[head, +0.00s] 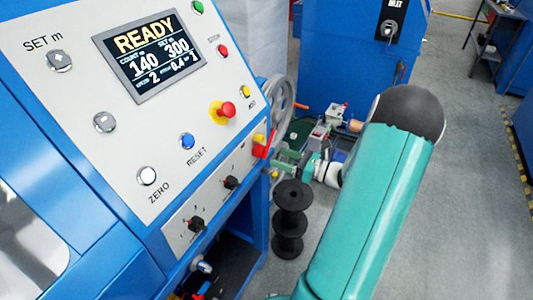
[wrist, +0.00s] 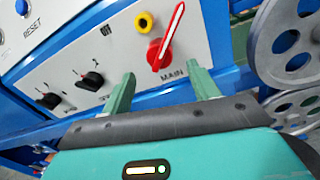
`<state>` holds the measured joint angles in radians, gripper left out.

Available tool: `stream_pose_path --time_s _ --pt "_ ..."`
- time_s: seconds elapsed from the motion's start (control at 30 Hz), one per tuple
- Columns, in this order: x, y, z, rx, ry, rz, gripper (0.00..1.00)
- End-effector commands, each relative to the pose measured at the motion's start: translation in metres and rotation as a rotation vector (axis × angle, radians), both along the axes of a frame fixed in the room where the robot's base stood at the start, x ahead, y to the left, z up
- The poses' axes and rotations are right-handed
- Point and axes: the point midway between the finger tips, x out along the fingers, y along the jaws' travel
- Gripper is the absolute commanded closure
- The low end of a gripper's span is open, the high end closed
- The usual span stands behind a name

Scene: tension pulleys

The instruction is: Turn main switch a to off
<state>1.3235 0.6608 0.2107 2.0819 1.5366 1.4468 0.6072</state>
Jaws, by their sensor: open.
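In the head view my gripper (head: 291,163) is small and partly hard to make out beside the panel.
Black knobs (wrist: 91,81) sit left of the switch, and a yellow button (wrist: 144,22) is just above left. Grey spoked pulleys (wrist: 288,40) stand close on the right. Black spools (head: 290,220) stand on the floor below my arm. Open floor lies to the right.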

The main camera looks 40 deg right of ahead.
Motion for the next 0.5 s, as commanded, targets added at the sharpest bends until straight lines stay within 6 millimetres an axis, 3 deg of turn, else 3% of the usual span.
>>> stream_pose_path --time_s 0.1,0.3,0.5 --pt "0.022 0.01 0.0 -0.001 0.0 0.003 0.4" --pt "0.049 0.021 0.0 -0.001 0.0 0.002 0.4" --pt "0.056 0.024 0.0 -0.002 0.001 0.0 0.4"
